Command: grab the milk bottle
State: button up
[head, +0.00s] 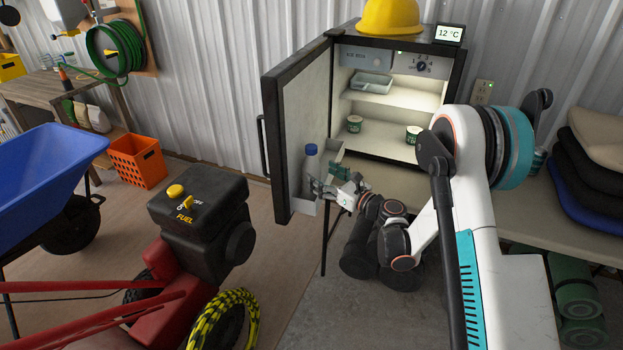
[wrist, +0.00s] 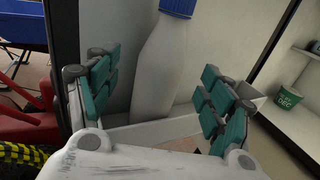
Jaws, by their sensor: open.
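The milk bottle (head: 309,170) is white with a blue cap and stands upright in the door shelf of the open small fridge. In the wrist view the bottle (wrist: 160,70) rises beyond my fingers, between them in the picture, with its lower end behind the shelf's front wall. My gripper (head: 335,187) is at the fridge door, just in front of the bottle. In the wrist view my gripper (wrist: 158,100) is open, with teal finger pads to both sides and nothing held. I cannot tell whether any finger touches the bottle.
The fridge door (head: 271,145) stands open to the left. The door shelf wall (wrist: 150,130) lies low between my fingers. A yellow hard hat (head: 390,17) is on top. A red machine with a black engine (head: 200,215) stands front left.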

aim_at(318, 172)
jog(key=b+x, duration=0.1)
jog(key=x, duration=0.3)
jog(key=shift+w, duration=0.15)
jog(key=shift+d, duration=0.1)
jog(key=shift+c, duration=0.6)
jog(key=c, duration=1.3)
jog(key=shift+c, duration=0.2)
